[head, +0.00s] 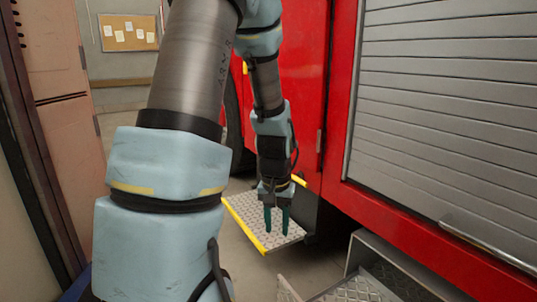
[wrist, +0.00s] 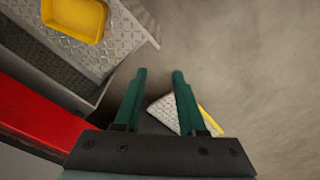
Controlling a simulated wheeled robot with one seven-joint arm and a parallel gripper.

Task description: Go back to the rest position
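My gripper (head: 276,222) hangs pointing down beside the red truck (head: 305,75) in the head view. Its two dark green fingers stand apart with nothing between them. In the wrist view my gripper (wrist: 158,76) is also open and empty, with grey floor beyond the fingertips. My arm is bent, reaching forward and down from the upper middle of the head view.
A diamond-plate step (head: 255,222) with a yellow edge lies behind my gripper. A metal compartment (head: 385,262) sticks out at the lower right, below the grey shutter (head: 450,110). A yellow tray (wrist: 75,18) sits on metal plate in the wrist view. Bare floor (wrist: 250,60) is right.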

